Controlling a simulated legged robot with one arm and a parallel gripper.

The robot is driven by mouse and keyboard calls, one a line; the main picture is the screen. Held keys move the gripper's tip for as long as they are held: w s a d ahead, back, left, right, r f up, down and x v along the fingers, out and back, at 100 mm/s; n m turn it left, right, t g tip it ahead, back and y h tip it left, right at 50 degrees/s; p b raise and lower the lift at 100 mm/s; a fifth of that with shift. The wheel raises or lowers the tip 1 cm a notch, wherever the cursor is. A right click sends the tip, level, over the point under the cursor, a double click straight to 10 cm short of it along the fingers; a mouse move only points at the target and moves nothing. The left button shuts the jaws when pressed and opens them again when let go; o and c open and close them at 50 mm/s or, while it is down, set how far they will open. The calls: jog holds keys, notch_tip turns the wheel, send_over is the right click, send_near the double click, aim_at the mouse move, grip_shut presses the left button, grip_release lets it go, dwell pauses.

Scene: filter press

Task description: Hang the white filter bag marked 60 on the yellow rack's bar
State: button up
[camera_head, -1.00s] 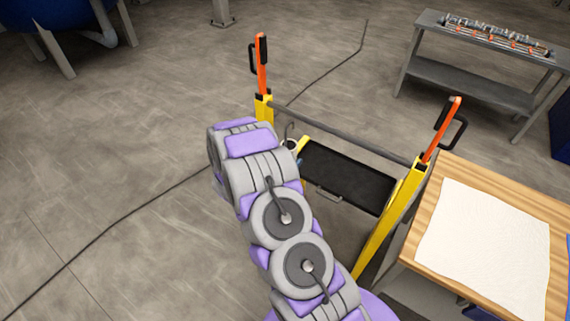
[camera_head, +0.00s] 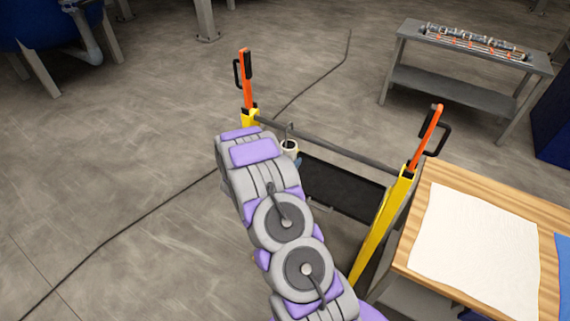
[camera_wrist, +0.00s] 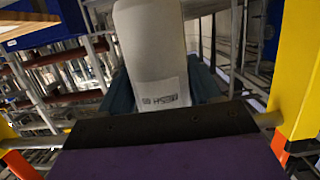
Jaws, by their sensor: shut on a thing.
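The yellow rack (camera_head: 384,222) stands ahead with a grey bar (camera_head: 345,150) between its two posts. The bar also shows in the wrist view (camera_wrist: 268,119). The white filter bag (camera_wrist: 152,45) is between the teal fingers of my gripper (camera_wrist: 163,92), which is shut on it. Its printed label is upside down in the wrist view and I cannot read a 60. In the head view the bag's pale round top (camera_head: 289,147) shows beside my arm, close to the bar, with a thin hook above. I cannot tell whether the hook touches the bar. My arm hides most of the gripper.
A black tray (camera_head: 340,190) sits low in the rack. Orange handles (camera_head: 427,135) top the posts. A wooden table (camera_head: 450,180) with a white cloth (camera_head: 475,250) stands at right. A grey bench (camera_head: 455,90) stands behind. Floor at left is open, with a cable across it.

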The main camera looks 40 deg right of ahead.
jog(key=w+d+f+b, duration=0.1)
jog(key=d+f, duration=0.2)
jog(key=f, duration=0.1)
jog(key=shift+w+d+f, duration=0.25)
jog(key=shift+d, duration=0.15)
dwell(0.5)
jog(key=o, duration=1)
jog(key=shift+c, duration=0.2)
